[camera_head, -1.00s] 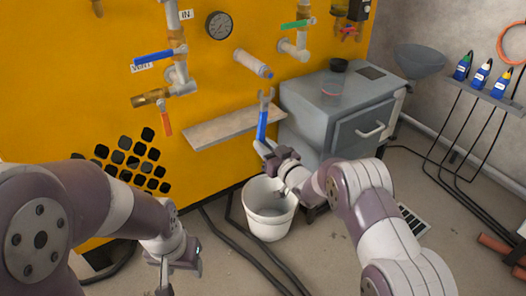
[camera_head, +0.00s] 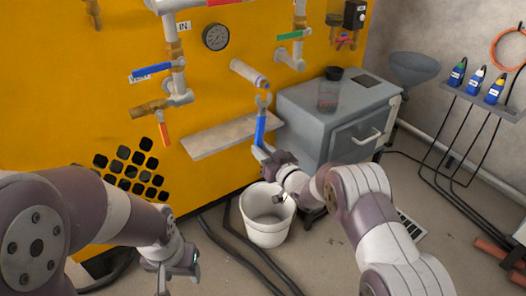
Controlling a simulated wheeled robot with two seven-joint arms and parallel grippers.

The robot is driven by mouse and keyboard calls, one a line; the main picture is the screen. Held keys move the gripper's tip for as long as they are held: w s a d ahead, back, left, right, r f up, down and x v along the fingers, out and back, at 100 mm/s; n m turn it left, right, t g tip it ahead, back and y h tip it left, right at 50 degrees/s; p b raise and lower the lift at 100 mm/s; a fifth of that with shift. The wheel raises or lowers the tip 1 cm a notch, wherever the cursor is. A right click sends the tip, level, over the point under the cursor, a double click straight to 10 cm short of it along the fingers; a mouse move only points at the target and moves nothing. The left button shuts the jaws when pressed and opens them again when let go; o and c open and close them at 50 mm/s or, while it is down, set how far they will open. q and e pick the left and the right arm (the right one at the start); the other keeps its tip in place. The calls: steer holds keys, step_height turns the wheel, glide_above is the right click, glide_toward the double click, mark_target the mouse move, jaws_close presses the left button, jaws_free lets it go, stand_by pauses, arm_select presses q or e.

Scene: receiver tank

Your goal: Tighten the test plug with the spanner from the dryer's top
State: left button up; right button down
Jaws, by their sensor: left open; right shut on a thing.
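A spanner with a blue handle (camera_head: 260,129) and a grey open jaw stands almost upright in my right gripper (camera_head: 268,153). The gripper is shut on the lower end of its handle. The spanner's jaw is just below the outer end of a pale cylinder (camera_head: 246,72) that sticks out of the yellow panel. I cannot tell whether they touch. I see no part that I can name for certain as the test plug. The grey dryer cabinet (camera_head: 306,121) stands to the right of the spanner. My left gripper (camera_head: 172,279) is open and empty, low at the left.
A bare shelf (camera_head: 215,138) juts from the yellow panel behind the spanner. A white bucket (camera_head: 267,233) stands on the floor below my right gripper. Pipes with a blue-handled valve (camera_head: 152,71), a red-handled valve (camera_head: 165,135) and a gauge (camera_head: 216,37) are on the panel. Hoses cross the floor.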

mark_target(261, 137)
steer(key=shift+d+r+p, duration=0.1)
steer(key=shift+r+p, duration=0.55)
steer(key=shift+r, duration=0.35)
steer(key=shift+w, duration=0.1)
steer(key=shift+d+r+p, duration=0.1)
steer(key=shift+r+p, duration=0.6)
steer(key=shift+r, duration=0.15)
